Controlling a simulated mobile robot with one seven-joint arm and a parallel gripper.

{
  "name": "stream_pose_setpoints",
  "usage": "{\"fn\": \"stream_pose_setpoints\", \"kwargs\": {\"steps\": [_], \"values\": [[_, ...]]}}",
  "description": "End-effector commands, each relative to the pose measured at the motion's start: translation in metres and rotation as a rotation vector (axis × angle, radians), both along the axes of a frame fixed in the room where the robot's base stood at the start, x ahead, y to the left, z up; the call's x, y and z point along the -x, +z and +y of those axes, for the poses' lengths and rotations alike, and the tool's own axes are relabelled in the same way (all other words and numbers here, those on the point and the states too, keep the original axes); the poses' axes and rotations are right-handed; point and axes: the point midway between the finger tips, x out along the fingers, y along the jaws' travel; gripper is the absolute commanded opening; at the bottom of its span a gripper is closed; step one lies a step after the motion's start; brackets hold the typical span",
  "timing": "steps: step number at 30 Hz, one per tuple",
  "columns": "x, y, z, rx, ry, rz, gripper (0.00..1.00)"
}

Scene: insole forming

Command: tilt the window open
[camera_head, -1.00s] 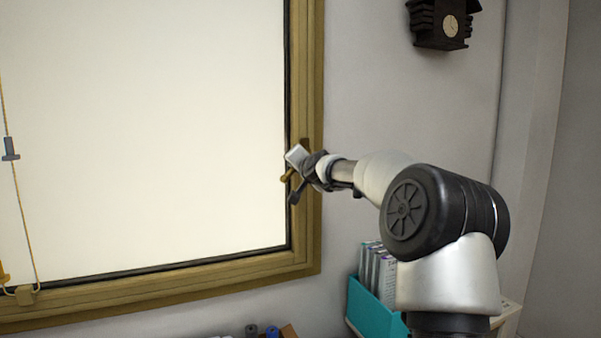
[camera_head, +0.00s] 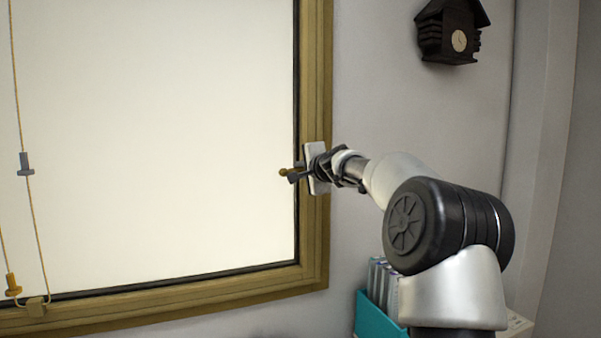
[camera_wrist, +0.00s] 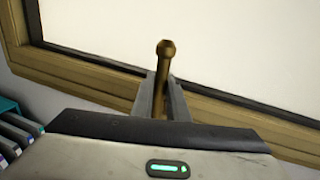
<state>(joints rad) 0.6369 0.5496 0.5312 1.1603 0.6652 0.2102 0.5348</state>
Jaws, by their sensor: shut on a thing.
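The window is a large bright pane in a wooden frame (camera_head: 317,90) filling the left of the head view. Its brass-coloured handle (camera_head: 283,172) sticks out sideways to the left from the right side of the frame. My gripper (camera_head: 294,173) is at the handle, with its fingers closed around it. In the wrist view, the handle (camera_wrist: 164,62) stands out between the two fingers of my gripper (camera_wrist: 163,97), its knobbed end free beyond them. The handle's base is hidden by my gripper. No gap shows between the sash and the frame.
A dark cuckoo clock (camera_head: 451,32) is on the wall at the upper right. A teal file box (camera_head: 374,318) stands below my arm.

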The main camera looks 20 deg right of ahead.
Motion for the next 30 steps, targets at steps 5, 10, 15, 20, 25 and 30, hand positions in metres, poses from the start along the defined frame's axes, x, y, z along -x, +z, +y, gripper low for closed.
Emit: {"fn": "stream_pose_setpoints", "kwargs": {"steps": [5, 10, 15, 20, 25, 30], "values": [[0.000, 0.002, 0.000, -0.015, 0.000, 0.000, 0.00], [0.000, 0.002, 0.000, -0.016, 0.000, 0.000, 0.00], [0.000, 0.002, 0.000, -0.015, -0.001, -0.001, 0.00], [0.003, -0.004, -0.001, -0.014, -0.001, -0.010, 0.00], [0.015, -0.013, -0.003, -0.014, -0.003, -0.037, 0.00], [0.028, -0.017, -0.003, -0.016, -0.001, -0.069, 0.00]]}}
